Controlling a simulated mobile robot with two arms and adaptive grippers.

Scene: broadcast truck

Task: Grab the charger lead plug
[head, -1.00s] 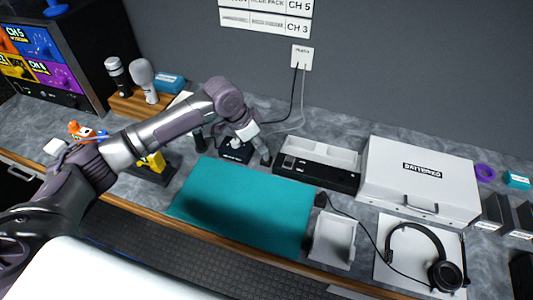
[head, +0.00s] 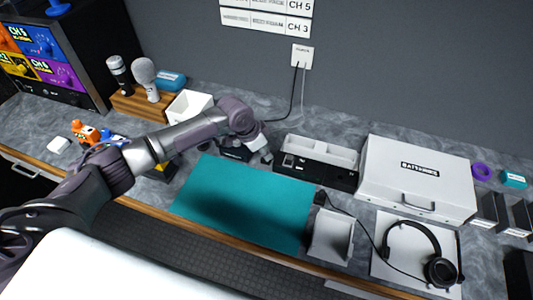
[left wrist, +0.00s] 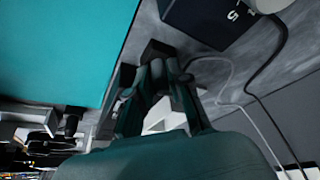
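My left gripper (head: 267,158) points down at the desk, between the teal mat, a dark block and the left end of a black-and-white tray unit. In the left wrist view its two fingers (left wrist: 165,72) come close together at a small dark piece (left wrist: 158,50). A grey lead (left wrist: 228,70) runs toward that piece, which may be the charger lead plug. I cannot tell whether the fingers grip it or only stand at it. Its lower part is hidden by the fingers. My right gripper is in neither view.
The dark block with a "5" (left wrist: 208,18) stands close to the fingers. The tray unit (head: 345,180) is just right. The teal mat (head: 245,205) is bare. A black lead (head: 291,95) hangs from the wall plate (head: 302,55). A white case (head: 420,180) and headset (head: 440,270) lie right.

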